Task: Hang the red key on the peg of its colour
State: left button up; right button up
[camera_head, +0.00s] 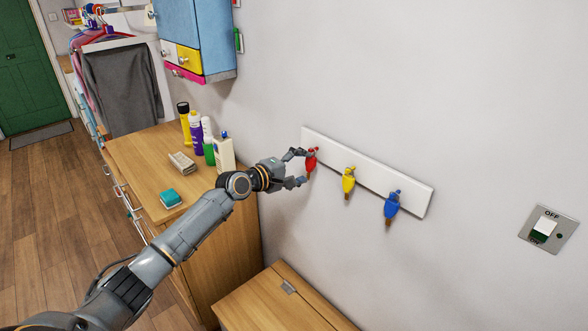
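The red key (311,160) is at the left end of the white peg rail (418,199) on the wall, hanging upright there. Its peg is too small and covered to make out clearly. My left gripper (303,168) is just left of the red key, with its two fingers spread apart, one near the key's top and one near its lower part. The fingers look open and not closed on the key; I cannot tell if a fingertip touches it. A yellow key (348,182) hangs mid-rail and a blue key (391,207) at the right. My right gripper is out of view.
A lower wooden box (265,305) stands below the rail. A blue wall cupboard (207,40) hangs above. A switch (547,229) is at right.

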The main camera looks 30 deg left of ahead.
pick_arm(q)
jog(key=v, duration=1.1)
jog(key=shift+s, duration=0.35)
jog(key=shift+a, duration=0.15)
